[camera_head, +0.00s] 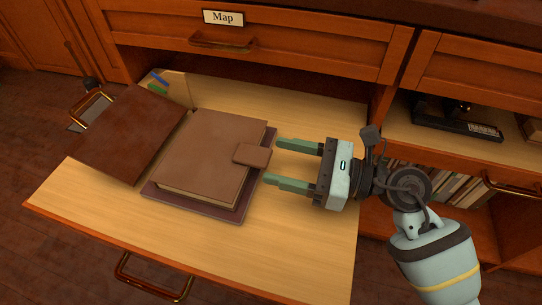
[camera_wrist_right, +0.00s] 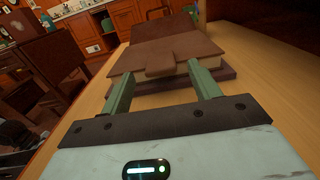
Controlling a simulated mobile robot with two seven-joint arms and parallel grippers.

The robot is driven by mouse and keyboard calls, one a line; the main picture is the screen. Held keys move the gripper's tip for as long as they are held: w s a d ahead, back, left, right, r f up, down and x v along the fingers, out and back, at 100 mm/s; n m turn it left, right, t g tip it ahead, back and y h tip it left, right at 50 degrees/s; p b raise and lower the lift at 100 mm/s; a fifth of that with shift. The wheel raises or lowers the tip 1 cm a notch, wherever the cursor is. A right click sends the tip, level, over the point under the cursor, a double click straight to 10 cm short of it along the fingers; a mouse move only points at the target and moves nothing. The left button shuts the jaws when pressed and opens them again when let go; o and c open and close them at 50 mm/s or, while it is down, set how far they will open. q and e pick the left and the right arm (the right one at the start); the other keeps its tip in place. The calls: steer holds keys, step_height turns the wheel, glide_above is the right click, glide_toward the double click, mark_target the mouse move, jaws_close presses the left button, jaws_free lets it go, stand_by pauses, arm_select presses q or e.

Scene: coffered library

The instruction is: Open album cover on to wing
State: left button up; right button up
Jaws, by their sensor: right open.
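The brown album (camera_head: 210,155) lies closed on a dark base board (camera_head: 203,201) on the pulled-out wooden surface. A cover tab (camera_head: 252,155) sticks out from its right edge. The dark brown wing panel (camera_head: 125,138) lies left of the album and reaches past the surface's left edge. My right gripper (camera_head: 273,162) is open and empty just right of the tab, its fingertips pointing at the album. In the right wrist view the tab (camera_wrist_right: 166,56) shows between the two fingers. I cannot tell if they touch anything. My left gripper does not show.
The pale wooden surface (camera_head: 310,235) is clear in front and right of the album. Small blue and green items (camera_head: 158,85) lie behind it. The cabinet front with a Map label (camera_head: 223,17) rises at the back. Shelves with books (camera_head: 440,188) stand on the right.

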steer(key=shift+x, duration=1.4)
